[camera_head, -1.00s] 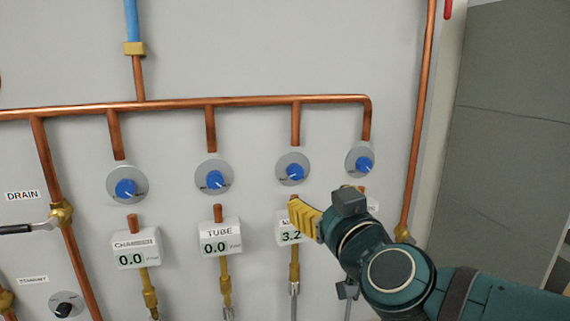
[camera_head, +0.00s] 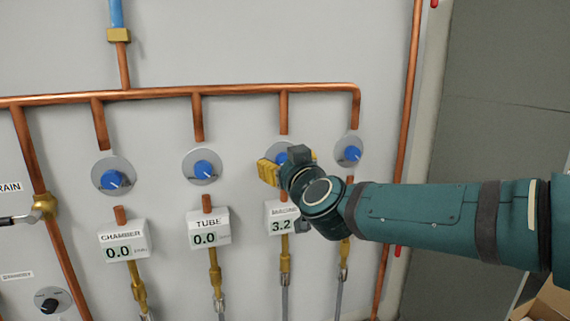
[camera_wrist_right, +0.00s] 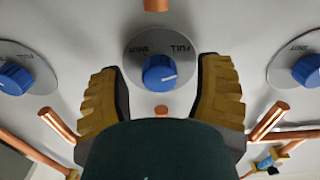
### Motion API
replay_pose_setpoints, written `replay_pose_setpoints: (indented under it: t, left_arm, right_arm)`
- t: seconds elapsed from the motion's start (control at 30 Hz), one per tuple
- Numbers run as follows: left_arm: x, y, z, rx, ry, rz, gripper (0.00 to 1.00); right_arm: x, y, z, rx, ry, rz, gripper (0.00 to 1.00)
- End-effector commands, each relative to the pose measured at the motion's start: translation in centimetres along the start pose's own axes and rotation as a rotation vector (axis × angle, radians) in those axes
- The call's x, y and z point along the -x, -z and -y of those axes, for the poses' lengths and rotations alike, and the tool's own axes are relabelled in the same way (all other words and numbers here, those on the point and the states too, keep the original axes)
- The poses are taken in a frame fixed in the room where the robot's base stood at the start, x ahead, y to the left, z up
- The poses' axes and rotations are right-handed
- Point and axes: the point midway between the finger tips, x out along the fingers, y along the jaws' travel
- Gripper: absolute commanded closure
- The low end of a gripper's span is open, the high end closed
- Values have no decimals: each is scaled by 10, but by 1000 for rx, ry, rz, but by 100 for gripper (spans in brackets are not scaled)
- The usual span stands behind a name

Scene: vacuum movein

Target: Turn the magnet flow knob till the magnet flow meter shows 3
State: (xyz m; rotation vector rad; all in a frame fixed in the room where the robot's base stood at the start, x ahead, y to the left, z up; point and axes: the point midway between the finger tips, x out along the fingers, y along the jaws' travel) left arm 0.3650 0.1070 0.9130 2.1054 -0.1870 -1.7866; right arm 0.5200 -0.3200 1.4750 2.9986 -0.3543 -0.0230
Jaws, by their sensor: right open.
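The magnet flow knob is a blue knob (camera_head: 282,158) on a grey disc, third from the left in the head view and partly hidden by my right gripper. The magnet flow meter (camera_head: 281,218) below it reads 3.2, with its label partly covered. My right gripper (camera_head: 285,168) is in front of the knob. In the right wrist view the blue knob (camera_wrist_right: 159,73) sits between the two open yellow fingers (camera_wrist_right: 160,90), and neither finger appears to touch it. The disc shows "FULL" and another word, upside down. My left gripper is not in view.
Similar blue knobs stand on both sides, the tube knob (camera_head: 203,170) to the left and another (camera_head: 350,153) to the right. The chamber meter (camera_head: 123,240) and tube meter (camera_head: 208,229) both read 0.0. A copper pipe (camera_head: 180,93) runs above the knobs.

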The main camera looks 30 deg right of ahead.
Motion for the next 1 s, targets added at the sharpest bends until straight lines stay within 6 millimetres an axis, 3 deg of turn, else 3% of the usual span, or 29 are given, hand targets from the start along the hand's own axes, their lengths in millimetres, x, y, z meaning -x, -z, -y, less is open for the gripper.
replay_pose_setpoints:
  t: [0.4, 0.6, 0.77, 1.0]
  left_arm:
    - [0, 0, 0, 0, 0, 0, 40]
    - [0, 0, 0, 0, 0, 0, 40]
    - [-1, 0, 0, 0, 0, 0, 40]
    - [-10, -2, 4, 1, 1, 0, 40]
  right_arm:
    - [-7, 0, 0, 0, -1, 0, 32]
    - [-7, 0, 0, 0, 0, 0, 100]
    - [-7, 0, 0, -11, -1, 0, 100]
    - [-7, -1, 0, -187, -1, -1, 100]
